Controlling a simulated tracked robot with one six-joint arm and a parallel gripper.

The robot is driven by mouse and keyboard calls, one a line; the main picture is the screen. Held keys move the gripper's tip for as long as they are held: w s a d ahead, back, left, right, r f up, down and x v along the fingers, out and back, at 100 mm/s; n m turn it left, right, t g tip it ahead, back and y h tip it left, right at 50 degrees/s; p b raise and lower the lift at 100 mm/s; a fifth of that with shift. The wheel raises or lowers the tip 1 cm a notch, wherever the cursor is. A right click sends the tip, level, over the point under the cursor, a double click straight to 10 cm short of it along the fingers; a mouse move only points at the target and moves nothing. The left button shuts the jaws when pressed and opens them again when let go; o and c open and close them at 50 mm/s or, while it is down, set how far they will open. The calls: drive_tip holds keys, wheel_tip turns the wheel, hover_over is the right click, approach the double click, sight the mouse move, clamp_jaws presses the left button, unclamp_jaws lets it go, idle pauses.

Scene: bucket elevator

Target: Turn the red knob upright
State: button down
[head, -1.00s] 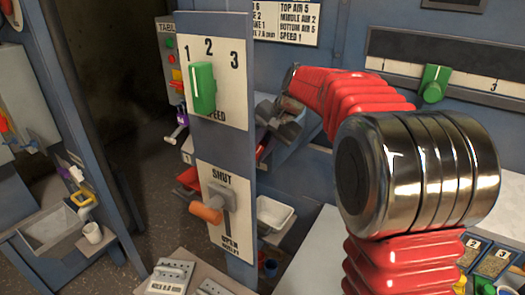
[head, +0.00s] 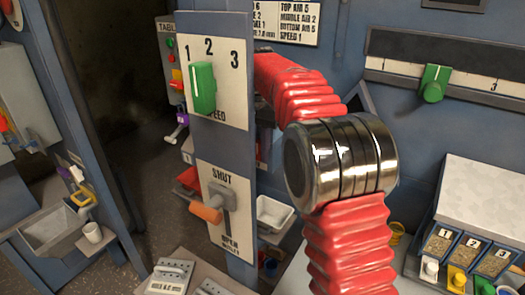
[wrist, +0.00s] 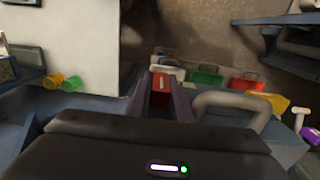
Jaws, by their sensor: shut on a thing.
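My gripper (wrist: 160,98) shows in the wrist view, its two dark fingers closed around a small red piece with a pale mark, which I take to be the red knob (wrist: 161,80). The fingers hide its sides, so I cannot tell exactly how it is turned. In the head view my red-sleeved arm reaches behind the blue post, and the gripper and the knob are hidden there.
The blue post carries a green speed knob (head: 202,88) and an orange-handled lever (head: 207,212). Another green knob (head: 434,84) is on the right wall panel. A grey bent handle (wrist: 240,103) stands close right of my gripper. Coloured bins, including a green one (wrist: 206,77), lie beyond.

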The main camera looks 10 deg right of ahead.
sight(259, 141)
drive_tip(key=shift+a+f, duration=0.1)
drive_tip(key=shift+f, duration=0.05)
drive_tip(key=c, duration=1.6)
unclamp_jaws()
drive_tip(key=shift+r, duration=0.3)
drive_tip(key=shift+w+r, duration=0.1)
drive_tip(key=shift+r, duration=3.65)
